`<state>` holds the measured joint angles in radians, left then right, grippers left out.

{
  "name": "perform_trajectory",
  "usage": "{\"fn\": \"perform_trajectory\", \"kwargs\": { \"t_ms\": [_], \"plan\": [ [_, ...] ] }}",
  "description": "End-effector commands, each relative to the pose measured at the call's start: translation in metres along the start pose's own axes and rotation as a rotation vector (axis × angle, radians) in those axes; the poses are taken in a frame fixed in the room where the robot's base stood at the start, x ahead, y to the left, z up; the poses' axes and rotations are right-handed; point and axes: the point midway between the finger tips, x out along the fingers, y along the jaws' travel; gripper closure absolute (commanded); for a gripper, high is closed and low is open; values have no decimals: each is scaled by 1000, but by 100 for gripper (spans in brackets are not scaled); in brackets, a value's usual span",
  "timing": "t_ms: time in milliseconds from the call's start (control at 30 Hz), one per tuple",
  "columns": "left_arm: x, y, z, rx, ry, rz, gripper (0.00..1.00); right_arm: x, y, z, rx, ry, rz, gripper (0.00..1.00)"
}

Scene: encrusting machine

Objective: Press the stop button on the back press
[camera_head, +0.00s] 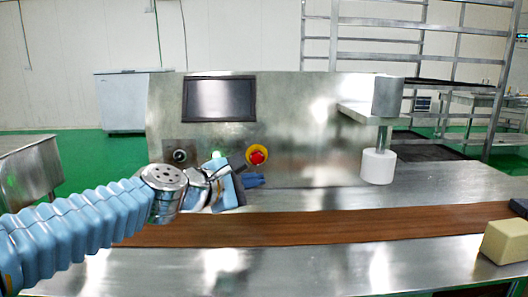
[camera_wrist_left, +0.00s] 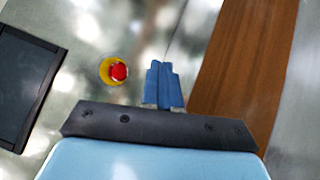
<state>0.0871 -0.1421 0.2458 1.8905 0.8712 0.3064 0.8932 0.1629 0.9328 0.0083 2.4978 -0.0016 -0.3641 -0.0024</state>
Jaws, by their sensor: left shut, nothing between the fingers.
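The back press is a steel machine with an upright panel (camera_head: 300,115). Its stop button (camera_head: 257,155) is red in a yellow collar, below and right of a dark screen (camera_head: 219,99). My left gripper (camera_head: 262,180) is shut and empty, just below the button in the head view. In the left wrist view, the red stop button (camera_wrist_left: 118,71) lies to the left of the blue shut fingers (camera_wrist_left: 160,65), with a visible gap in the picture. Depth between fingertips and panel is hard to tell. My right gripper is out of view.
A brown belt (camera_head: 300,228) runs across the steel table. A white cylinder (camera_head: 378,166) hangs under a steel press head at right. A yellowish block (camera_head: 505,242) and a dark object (camera_head: 519,207) sit at the right edge. A black knob (camera_head: 180,155) is on the panel's left.

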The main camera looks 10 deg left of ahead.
Motion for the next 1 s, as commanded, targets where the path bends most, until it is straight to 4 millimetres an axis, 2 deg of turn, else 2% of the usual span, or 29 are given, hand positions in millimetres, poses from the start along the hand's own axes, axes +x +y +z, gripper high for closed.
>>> {"fn": "perform_trajectory", "kwargs": {
  "t_ms": [533,1000],
  "plan": [
    [3,2,-2,0,0,-1,100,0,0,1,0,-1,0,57],
    [45,33,-32,-1,1,-1,100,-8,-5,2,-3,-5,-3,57]
  ]
}}
